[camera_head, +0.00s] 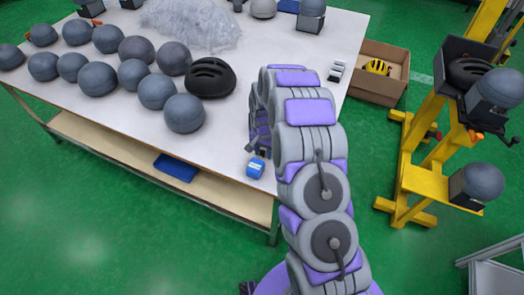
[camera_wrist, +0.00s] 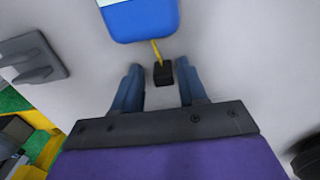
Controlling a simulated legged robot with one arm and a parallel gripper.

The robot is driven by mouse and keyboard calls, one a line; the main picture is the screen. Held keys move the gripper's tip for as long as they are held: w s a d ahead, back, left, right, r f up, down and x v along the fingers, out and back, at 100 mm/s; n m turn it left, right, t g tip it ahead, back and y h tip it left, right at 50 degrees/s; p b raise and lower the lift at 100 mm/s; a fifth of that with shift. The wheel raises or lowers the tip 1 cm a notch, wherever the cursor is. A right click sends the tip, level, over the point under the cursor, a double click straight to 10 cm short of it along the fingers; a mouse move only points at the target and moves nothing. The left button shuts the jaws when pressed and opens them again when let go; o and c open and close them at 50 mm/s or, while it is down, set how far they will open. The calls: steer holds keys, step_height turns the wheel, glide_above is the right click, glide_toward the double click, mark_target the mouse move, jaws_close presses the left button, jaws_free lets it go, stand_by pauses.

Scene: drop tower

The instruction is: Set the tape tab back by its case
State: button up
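The tape measure has a blue case (camera_wrist: 140,22), at the top of the wrist view. A short yellow strip of tape (camera_wrist: 157,50) runs from it to a small black tab (camera_wrist: 163,74). The case also shows in the head view (camera_head: 255,168), near the table's front edge. My gripper (camera_wrist: 158,67) is open, with its two blue-grey fingers on either side of the tab and a gap on each side. Whether the fingers are at the tab's height is hard to tell. In the head view my arm hides most of the gripper.
The white table (camera_head: 225,135) carries several grey domes (camera_head: 185,113), a black helmet (camera_head: 210,78) and crumpled clear plastic (camera_head: 195,25). A grey fitting (camera_wrist: 33,60) lies left of the gripper. A cardboard box (camera_head: 375,85) and yellow stand (camera_head: 425,182) are to the right.

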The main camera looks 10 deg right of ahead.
steer(key=shift+o, duration=0.2)
steer(key=shift+d, duration=0.25)
steer(key=shift+a+r, duration=0.2)
steer(key=shift+r, duration=0.05)
steer(key=s+r+n+p, duration=0.15)
steer(key=s+r, duration=0.25)
steer(key=r, duration=0.6)
steer(key=s+r+p, duration=0.2)
steer(key=s+r, duration=0.1)
steer(key=r, duration=0.7)
steer(key=s+r+n+g, duration=0.1)
steer(key=s+r, duration=0.5)
steer(key=s, duration=1.1)
steer(key=s+r+n, duration=0.4)
steer(key=s+r, duration=0.1)
steer(key=s, duration=1.3)
steer(key=shift+r+n+g, duration=0.35)
steer(key=shift+r+g, duration=0.05)
